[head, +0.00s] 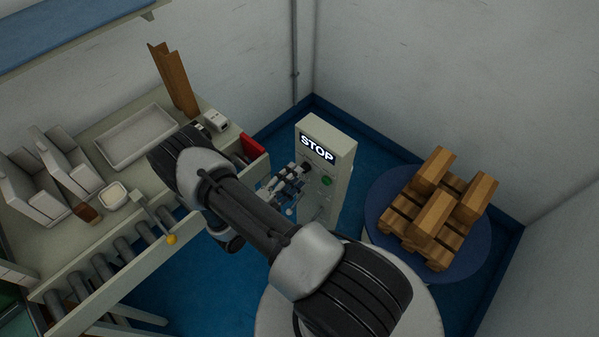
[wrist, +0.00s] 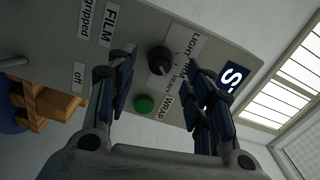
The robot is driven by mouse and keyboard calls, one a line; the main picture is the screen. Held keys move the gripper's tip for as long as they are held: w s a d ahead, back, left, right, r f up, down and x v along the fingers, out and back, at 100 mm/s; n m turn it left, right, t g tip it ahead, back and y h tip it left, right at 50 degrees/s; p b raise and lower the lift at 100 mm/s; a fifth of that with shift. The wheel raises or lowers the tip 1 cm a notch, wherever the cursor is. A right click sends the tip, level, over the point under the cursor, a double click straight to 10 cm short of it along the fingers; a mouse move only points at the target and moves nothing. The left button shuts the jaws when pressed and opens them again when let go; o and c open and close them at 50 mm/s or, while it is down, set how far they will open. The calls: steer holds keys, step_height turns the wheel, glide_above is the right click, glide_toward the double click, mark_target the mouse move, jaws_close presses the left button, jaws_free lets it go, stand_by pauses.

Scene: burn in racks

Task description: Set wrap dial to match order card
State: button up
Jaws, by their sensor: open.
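The black wrap dial (wrist: 158,60) is on the face of a grey control box (head: 332,140). A white label beside it reads LIGHT, with partly hidden words below and WRAP near the end. Its pointer setting is too dark to read. My gripper (wrist: 162,82) is open and faces the panel, with the dial between and beyond its fingers in the wrist view; I see no contact. In the head view my gripper (head: 287,185) is in front of the box, partly behind my arm. I cannot make out an order card.
A green button (wrist: 144,104) is close to the dial. A STOP sign (head: 317,149) tops the box. A wooden pallet load (head: 437,210) stands on a blue turntable (head: 377,193) at right. A bench with a tray (head: 135,137) and a roller conveyor (head: 100,267) are at left.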

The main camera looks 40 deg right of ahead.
steer(key=a, duration=0.8)
steer(key=shift+s+a, duration=0.3)
steer(key=shift+s, duration=0.05)
